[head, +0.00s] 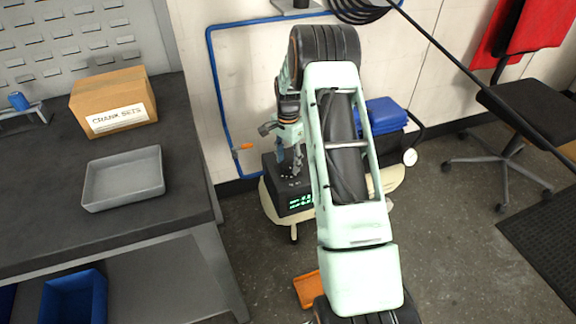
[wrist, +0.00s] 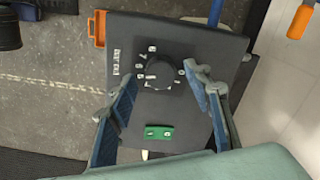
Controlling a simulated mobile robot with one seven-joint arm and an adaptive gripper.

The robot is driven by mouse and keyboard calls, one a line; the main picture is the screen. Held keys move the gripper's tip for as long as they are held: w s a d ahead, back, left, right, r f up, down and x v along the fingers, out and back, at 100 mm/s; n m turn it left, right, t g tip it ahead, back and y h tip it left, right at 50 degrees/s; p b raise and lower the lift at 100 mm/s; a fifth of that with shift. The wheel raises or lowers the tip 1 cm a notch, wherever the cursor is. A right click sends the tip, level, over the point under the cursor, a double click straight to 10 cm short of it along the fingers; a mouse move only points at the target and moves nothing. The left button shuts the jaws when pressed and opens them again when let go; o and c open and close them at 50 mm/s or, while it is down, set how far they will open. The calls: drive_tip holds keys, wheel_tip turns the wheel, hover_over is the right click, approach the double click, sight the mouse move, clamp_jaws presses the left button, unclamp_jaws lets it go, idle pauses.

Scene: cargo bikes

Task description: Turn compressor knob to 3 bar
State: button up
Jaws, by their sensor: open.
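The compressor has a black control box (head: 288,200) on a cream tank near the wall. In the wrist view, its dark round knob (wrist: 163,74) sits on the box top (wrist: 200,38) with white numerals around it. A small pale mark shows toward the knob's left, but I cannot tell its exact setting. A green display (wrist: 159,132) shows below the knob; its digits are too small to read surely. My gripper (wrist: 160,78) is open, with one finger on each side of the knob and visible gaps. My gripper (head: 291,166) points down over the box in the head view.
A workbench (head: 120,228) with a cardboard box (head: 113,101) and grey tray (head: 123,178) stands at left. An orange item (head: 306,289) lies on the floor. A chair (head: 525,115) stands right.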

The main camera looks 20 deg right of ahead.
drive_tip(key=shift+f, duration=0.8)
drive_tip(key=shift+c, duration=0.6)
drive_tip(key=c, duration=1)
